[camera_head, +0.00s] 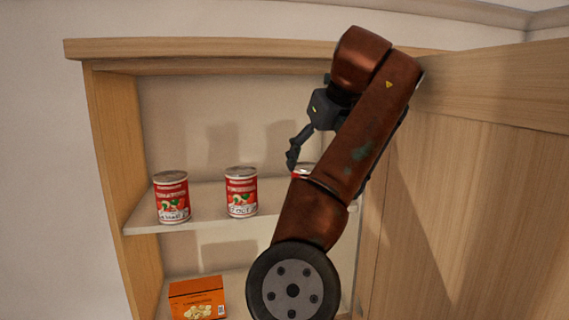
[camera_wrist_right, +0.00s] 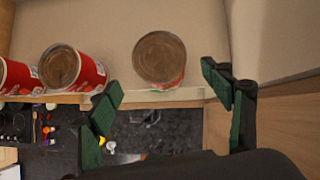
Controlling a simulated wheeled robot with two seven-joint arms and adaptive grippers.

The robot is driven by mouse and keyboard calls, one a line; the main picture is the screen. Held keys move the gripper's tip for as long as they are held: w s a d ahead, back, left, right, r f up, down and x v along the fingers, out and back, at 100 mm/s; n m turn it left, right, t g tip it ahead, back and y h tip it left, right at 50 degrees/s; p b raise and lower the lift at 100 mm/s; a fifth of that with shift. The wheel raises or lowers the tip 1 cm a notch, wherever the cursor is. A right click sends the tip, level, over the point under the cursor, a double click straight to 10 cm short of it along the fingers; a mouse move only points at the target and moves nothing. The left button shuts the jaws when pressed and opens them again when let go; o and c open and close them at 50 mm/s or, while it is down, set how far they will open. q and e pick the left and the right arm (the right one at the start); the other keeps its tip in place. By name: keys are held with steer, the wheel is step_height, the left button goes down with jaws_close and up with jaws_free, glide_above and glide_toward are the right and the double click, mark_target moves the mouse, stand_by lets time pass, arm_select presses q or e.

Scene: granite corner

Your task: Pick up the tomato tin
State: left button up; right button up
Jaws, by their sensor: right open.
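Three red tomato tins stand upright on the cabinet's upper shelf. The left tin (camera_head: 172,198) and the middle tin (camera_head: 241,193) show fully in the head view. The third tin (camera_head: 303,168) is mostly hidden behind my right arm. In the wrist view that third tin (camera_wrist_right: 160,60) lies ahead of the gap between the fingers, apart from both. The other two tins, the middle one (camera_wrist_right: 72,68) and the left one (camera_wrist_right: 14,78), are off to the left there. My right gripper (camera_wrist_right: 166,98) is open and empty; in the head view its dark finger (camera_head: 293,152) points down at the third tin.
The wooden cabinet (camera_head: 110,160) has a pale upper shelf (camera_head: 208,203). An orange box (camera_head: 197,298) stands on the lower level. A wooden door panel (camera_head: 470,200) fills the right side, close to my right arm. The shelf between the left and middle tins is clear.

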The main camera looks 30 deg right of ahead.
steer(key=f, duration=0.1)
steer(key=w+f, duration=0.1)
steer(key=shift+w+a+f+g, duration=0.1)
steer(key=shift+w+f+g, duration=0.2)
steer(key=shift+f, duration=0.1)
steer(key=x, duration=0.1)
steer(key=p+x, duration=0.1)
steer(key=x, duration=0.1)
steer(key=p+x, duration=0.1)
steer(key=x, duration=0.1)
steer(key=shift+d, duration=0.35)
steer(key=shift+w+f+p, duration=0.2)
steer(key=shift+f+p, duration=0.05)
steer(key=shift+p, duration=0.05)
steer(key=shift+a, duration=0.1)
steer(key=shift+c, duration=0.2)
steer(key=shift+s, duration=0.1)
steer(key=c, duration=1.6)
steer(key=shift+r, duration=0.1)
steer(key=shift+c, duration=0.2)
